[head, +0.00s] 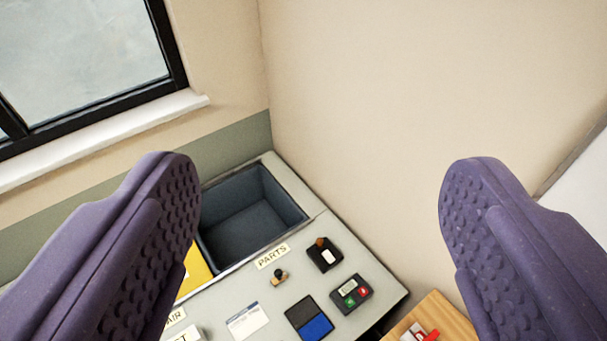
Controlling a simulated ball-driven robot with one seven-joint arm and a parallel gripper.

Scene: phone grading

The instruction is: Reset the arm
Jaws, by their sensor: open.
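My gripper (318,205) shows as two purple fingers with bumpy pads, one at the left and one at the right of the head view. The fingers are wide apart, with nothing between them. They are in the air in front of the grey worktop (225,292) and the cream wall. The rest of my arm is out of view.
The worktop bears a dark grey bin (242,222) by a "PARTS" label (272,256), a stamp (279,277), an ink pad (309,319), a card (247,321), a black tray (324,255) and a small keypad device (351,293). A wooden surface (440,316) is at lower right. A window is at upper left.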

